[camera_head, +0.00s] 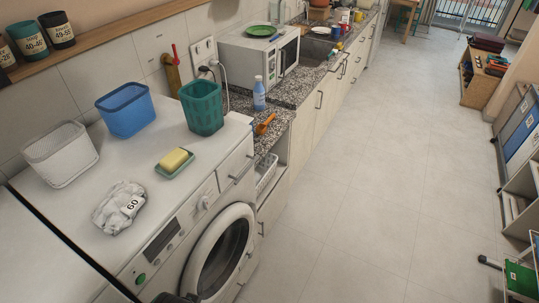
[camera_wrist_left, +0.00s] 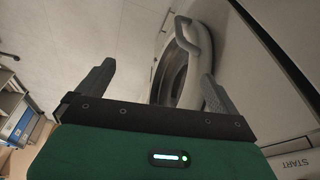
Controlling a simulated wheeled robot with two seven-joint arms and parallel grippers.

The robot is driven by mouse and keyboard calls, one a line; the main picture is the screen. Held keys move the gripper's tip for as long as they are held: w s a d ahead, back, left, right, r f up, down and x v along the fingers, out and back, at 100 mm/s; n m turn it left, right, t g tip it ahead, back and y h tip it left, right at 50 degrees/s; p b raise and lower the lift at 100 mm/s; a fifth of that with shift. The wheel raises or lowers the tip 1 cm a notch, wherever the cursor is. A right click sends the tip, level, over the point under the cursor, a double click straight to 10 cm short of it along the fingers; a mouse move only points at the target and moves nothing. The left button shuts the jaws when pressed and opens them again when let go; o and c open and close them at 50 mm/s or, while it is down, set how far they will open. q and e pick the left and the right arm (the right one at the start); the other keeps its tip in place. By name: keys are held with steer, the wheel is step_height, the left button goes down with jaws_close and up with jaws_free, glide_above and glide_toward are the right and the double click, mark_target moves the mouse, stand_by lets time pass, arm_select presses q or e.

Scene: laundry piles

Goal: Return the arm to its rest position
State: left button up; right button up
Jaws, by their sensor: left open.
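My left gripper (camera_wrist_left: 158,70) shows in the left wrist view with its two dark fingers wide apart and nothing between them. Beyond the fingers are the washing machine's round door (camera_wrist_left: 172,72) and pale floor; the gripper looks clear of both. In the head view only a small dark piece, possibly of my left arm or gripper, shows at the bottom edge before the washing machine (camera_head: 165,215). My right gripper is in neither view.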

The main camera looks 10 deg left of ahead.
arm_select(q)
steer(key=s+f+g+b, duration=0.1)
steer(key=s+f+b, duration=0.1)
steer(key=f, duration=1.2)
steer(key=s+f+b, duration=0.2)
steer(key=f+b, duration=0.1)
steer(key=f, duration=1.2)
steer(key=s+a+f+b, duration=0.2)
steer(key=s+f, duration=0.7)
steer(key=f, duration=0.1)
steer(key=s+a+f+g+b, duration=0.1)
steer(key=s+f+b, duration=0.1)
steer(key=s+f, duration=0.7)
steer(key=shift+a+f, duration=0.35)
steer(key=shift+f, duration=0.45)
